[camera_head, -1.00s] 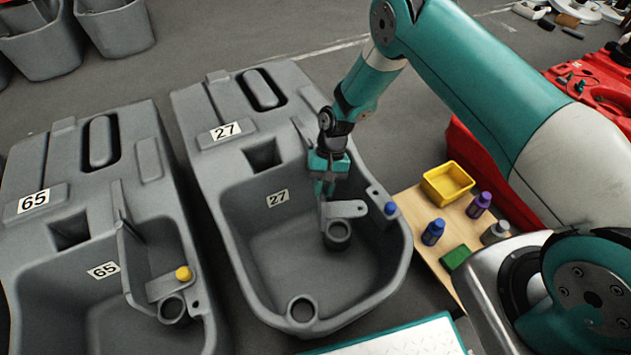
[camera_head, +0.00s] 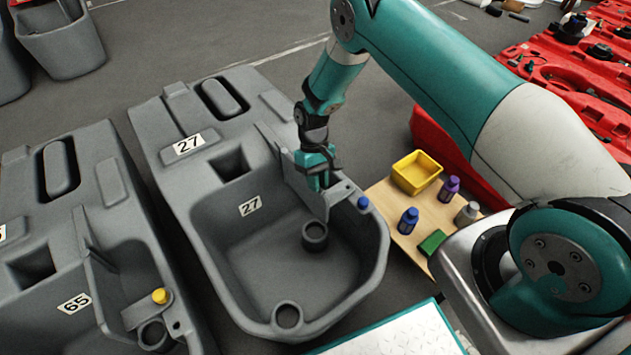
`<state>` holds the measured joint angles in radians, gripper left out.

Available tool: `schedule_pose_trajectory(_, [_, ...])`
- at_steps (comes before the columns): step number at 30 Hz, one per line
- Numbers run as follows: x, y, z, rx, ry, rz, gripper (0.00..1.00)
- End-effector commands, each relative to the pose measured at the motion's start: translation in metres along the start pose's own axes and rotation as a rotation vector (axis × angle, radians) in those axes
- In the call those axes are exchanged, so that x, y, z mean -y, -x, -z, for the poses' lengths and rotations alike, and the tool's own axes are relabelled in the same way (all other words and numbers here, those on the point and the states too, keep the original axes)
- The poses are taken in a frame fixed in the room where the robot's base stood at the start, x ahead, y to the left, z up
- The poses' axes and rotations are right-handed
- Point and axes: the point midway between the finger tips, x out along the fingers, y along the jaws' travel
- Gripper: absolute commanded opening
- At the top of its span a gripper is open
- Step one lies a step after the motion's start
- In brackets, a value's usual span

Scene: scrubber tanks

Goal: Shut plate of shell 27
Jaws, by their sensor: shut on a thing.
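Shell 27 (camera_head: 160,160) is a grey moulded tank with "27" labels on its top and inner wall. Its grey plate (camera_head: 303,187) stands on edge inside the basin, along the right inner wall. My gripper (camera_head: 319,183) is shut on the plate, reaching down from above at the basin's right side; the fingers hide part of the plate. A blue knob (camera_head: 363,203) sits on the right rim, just right of the plate and apart from the gripper. A round drain collar (camera_head: 315,236) stands on the basin floor below the plate's near end.
Shell 65 (camera_head: 108,200), with a yellow knob (camera_head: 160,296), stands close on the left. At right, a wooden board (camera_head: 385,194) carries a yellow bin (camera_head: 416,172), several small bottles and a green block (camera_head: 432,242). Red cases (camera_head: 560,75) lie behind my arm.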

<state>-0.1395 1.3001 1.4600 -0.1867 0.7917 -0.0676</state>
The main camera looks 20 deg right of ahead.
Motion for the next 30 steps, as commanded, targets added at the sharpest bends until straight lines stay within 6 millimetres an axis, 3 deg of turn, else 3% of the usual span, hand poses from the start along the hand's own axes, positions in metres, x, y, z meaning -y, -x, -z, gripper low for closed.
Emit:
schedule_pose_trajectory(6, [-0.003,0.001,0.001,-0.004,-0.005,-0.003,0.00])
schedule_pose_trajectory(7, [-0.003,0.001,0.001,-0.004,-0.005,-0.003,0.20])
schedule_pose_trajectory(10, [-0.003,0.001,0.000,-0.004,-0.006,-0.003,0.43])
schedule_pose_trajectory(22, [-0.001,0.010,0.001,-0.003,-0.004,-0.002,0.43])
schedule_pose_trajectory(30, [-0.002,0.070,0.000,-0.007,-0.006,-0.003,0.43])
